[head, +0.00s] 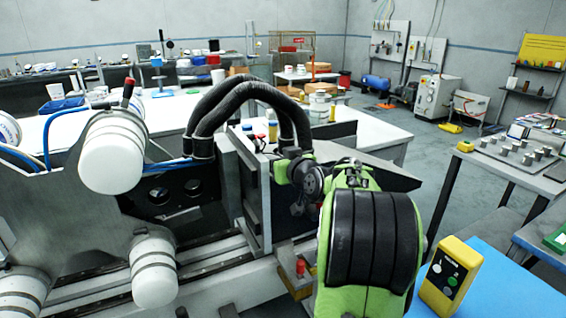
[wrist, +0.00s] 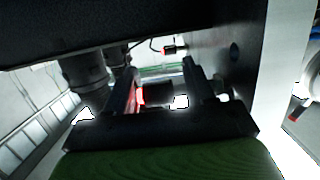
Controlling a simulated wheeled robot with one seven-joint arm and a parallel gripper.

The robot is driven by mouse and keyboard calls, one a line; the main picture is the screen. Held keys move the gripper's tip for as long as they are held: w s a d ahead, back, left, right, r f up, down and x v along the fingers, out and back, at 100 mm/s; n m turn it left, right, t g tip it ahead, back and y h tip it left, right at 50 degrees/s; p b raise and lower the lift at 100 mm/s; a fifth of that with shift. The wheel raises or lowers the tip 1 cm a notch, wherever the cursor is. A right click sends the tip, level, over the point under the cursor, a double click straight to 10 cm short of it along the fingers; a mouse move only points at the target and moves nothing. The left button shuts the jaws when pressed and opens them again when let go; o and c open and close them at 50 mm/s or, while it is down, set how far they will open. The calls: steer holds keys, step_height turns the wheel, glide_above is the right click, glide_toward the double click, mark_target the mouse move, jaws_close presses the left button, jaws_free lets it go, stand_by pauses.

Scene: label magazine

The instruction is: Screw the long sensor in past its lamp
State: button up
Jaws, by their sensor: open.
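My gripper (wrist: 160,76) is open in the wrist view, its two dark fingers reaching away from the camera. Between or just beyond the fingers is a short dark cylindrical part (wrist: 158,95) with a glowing red band at its left end. I cannot tell whether the fingers touch it. A smaller dark sensor-like part (wrist: 172,49) with a red end and a thin cable sits farther off, above the gap. I cannot tell which is the long sensor. In the head view my green arm reaches to the machine's dark upright plate (head: 256,190), and the gripper's tips are hidden.
The machine's white rollers (head: 112,152) and rails stand at the left. A red-topped part (head: 300,267) is low beside my arm. A yellow button box (head: 450,275) stands on a blue surface at the right. A pale wall (wrist: 270,80) is close on the wrist view's right.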

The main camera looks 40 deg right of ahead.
steer(key=v, duration=1.5)
steer(key=shift+s+a, duration=0.15)
steer(key=shift+s, duration=0.1)
steer(key=shift+r, duration=0.1)
steer(key=a+f+n+g+y+p, duration=0.25)
steer(key=a+g+y+p, duration=0.25)
steer(key=a, duration=1.5)
steer(key=s+a+f+g+p, duration=0.2)
steer(key=s+a, duration=0.4)
steer(key=s, duration=0.6)
steer(key=shift+s+a+f+n+g+h+p, duration=0.15)
steer(key=shift+s+n+g+h+p, duration=0.2)
steer(key=shift+g+p, duration=0.7)
